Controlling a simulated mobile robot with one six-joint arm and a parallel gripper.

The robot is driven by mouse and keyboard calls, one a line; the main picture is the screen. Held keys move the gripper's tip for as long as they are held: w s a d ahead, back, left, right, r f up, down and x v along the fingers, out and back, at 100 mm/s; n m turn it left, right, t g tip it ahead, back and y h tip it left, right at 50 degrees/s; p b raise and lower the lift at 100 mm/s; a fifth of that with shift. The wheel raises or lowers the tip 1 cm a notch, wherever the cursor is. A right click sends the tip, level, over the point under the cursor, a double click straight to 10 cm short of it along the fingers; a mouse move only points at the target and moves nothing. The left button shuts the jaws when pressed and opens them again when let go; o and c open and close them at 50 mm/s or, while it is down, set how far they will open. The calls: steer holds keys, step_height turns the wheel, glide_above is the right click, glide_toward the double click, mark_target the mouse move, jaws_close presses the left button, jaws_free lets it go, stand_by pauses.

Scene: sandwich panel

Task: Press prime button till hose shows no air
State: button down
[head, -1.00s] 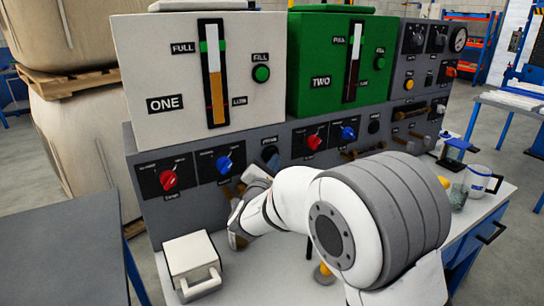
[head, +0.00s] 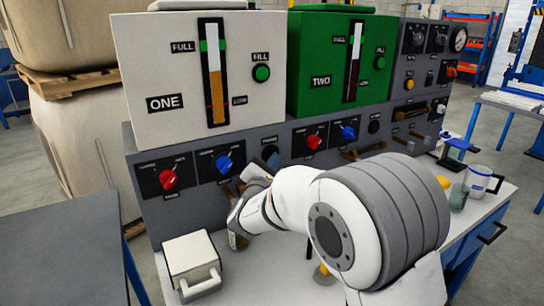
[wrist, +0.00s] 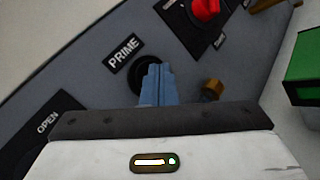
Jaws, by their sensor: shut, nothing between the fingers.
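In the wrist view the black prime button (wrist: 139,76) sits below a PRIME label (wrist: 122,54) on the grey panel. My gripper's blue fingers (wrist: 156,72) are shut together with nothing between them. Their tips overlap the button's right part in the picture. I cannot tell whether they touch it or press it. In the head view the dark round button (head: 270,155) is right of a blue knob (head: 224,164), and my arm reaches to just below it. I cannot make out the hose or any air in it.
A brass fitting (wrist: 212,90) is close right of the fingers. A white tank ONE (head: 160,75) and green tank TWO (head: 315,75) stand on the panel. A white box with a handle (head: 192,262) is on the bench. A jug (head: 479,180) stands at right.

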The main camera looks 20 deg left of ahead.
steer(key=shift+s+d+b, duration=0.4)
steer(key=shift+s+d, duration=0.05)
steer(key=shift+d, duration=0.1)
steer(key=shift+s+d+b, duration=1.3)
steer(key=shift+s+d, duration=0.3)
steer(key=shift+d, duration=0.3)
